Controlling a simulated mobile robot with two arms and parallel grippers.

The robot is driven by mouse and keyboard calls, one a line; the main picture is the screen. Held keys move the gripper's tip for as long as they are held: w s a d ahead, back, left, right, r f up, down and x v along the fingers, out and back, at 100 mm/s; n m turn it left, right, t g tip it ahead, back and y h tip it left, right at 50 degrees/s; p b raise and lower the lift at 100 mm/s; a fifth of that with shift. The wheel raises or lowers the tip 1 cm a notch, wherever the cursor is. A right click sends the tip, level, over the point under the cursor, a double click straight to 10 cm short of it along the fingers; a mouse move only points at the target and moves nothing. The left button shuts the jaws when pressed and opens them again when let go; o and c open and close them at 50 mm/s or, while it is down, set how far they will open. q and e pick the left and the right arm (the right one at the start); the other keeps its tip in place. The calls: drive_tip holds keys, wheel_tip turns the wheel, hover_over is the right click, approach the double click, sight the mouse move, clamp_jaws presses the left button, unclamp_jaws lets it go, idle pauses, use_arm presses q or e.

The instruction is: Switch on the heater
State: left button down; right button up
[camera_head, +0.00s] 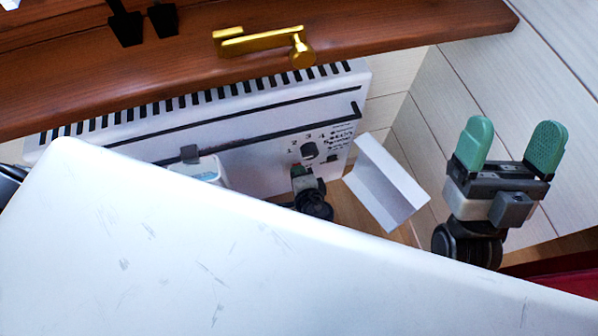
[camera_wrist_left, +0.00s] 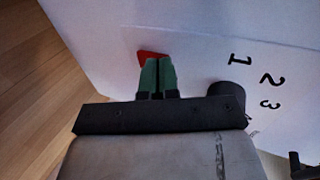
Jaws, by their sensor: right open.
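The white heater (camera_head: 250,120) stands under a wooden sill, with dark vent slots along its top. Its front bears a dark round knob (camera_head: 309,150) ringed by numbers. The knob also shows in the left wrist view (camera_wrist_left: 228,98), beside the digits. A red switch (camera_wrist_left: 150,57) is on the heater's front, partly hidden behind my left fingertips. My left gripper (camera_head: 299,170) is just below the knob, its green fingers (camera_wrist_left: 158,62) together over the red switch; I cannot tell if they touch it. My right gripper (camera_head: 511,143) is open and empty, raised right of the heater.
The wooden sill (camera_head: 400,35) with a brass handle (camera_head: 262,42) overhangs the heater. A white container (camera_head: 205,170) hangs on the heater's front. A folded white panel (camera_head: 385,185) stands between the heater and my right gripper. A pale panelled wall (camera_head: 430,110) closes the right side.

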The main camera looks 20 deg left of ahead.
use_arm(q)
drive_tip(key=shift+r+p, duration=0.8)
drive_tip(key=shift+r, duration=0.05)
use_arm(e)
drive_tip(key=w+f+g+h, duration=0.2)
drive_tip(key=w+f+g, duration=0.2)
drive_tip(key=g, duration=0.1)
drive_tip(key=shift+w+a, duration=0.2)
drive_tip(key=shift+w, duration=0.05)
